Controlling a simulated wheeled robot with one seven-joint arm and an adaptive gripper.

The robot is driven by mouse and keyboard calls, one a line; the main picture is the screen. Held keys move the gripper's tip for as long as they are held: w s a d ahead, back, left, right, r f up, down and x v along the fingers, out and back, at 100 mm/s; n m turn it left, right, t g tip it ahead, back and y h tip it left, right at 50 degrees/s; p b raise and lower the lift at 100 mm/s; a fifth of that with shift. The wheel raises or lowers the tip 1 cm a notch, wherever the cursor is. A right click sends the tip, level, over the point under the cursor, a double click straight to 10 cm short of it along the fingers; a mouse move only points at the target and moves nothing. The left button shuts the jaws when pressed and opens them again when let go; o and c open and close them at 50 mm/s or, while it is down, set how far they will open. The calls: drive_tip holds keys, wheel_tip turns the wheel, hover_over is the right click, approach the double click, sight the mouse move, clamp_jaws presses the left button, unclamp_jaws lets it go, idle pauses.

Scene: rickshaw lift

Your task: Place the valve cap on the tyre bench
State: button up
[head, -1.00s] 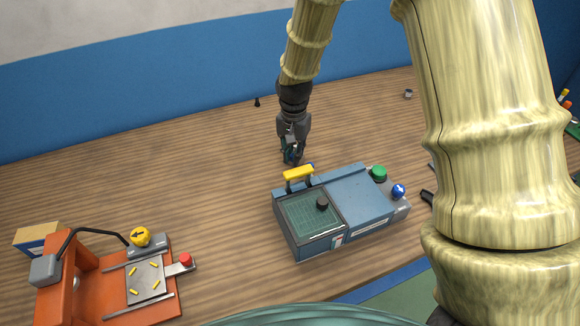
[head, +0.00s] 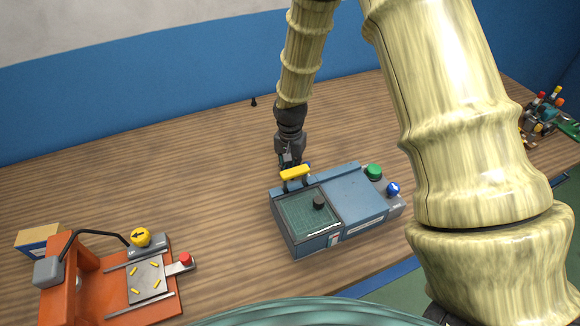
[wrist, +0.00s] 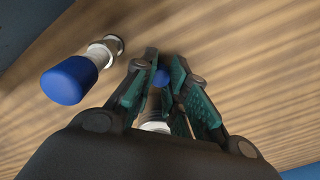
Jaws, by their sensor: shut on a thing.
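In the wrist view my gripper (wrist: 160,88) is closed around a small blue piece (wrist: 161,77), possibly the valve cap; the fingers hide most of it. A pale round part (wrist: 155,127) shows below it between the fingers. Left of the fingers is a larger blue-topped piece (wrist: 70,80) with a white stem, apart from the gripper. In the head view my gripper (head: 290,160) is just behind the yellow handle (head: 295,173) of a blue-grey case (head: 355,198), which partly hides its fingertips. I cannot tell which thing is the tyre bench.
The case carries a green button (head: 374,172), a blue knob (head: 393,188) and a black knob (head: 319,202). An orange fixture (head: 85,290) stands front left. A small black piece (head: 253,102) stands at the back. Coloured items (head: 540,120) are at far right. The left middle is clear wood.

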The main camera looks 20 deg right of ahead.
drive_tip(key=shift+f, duration=0.15)
drive_tip(key=o, duration=0.7)
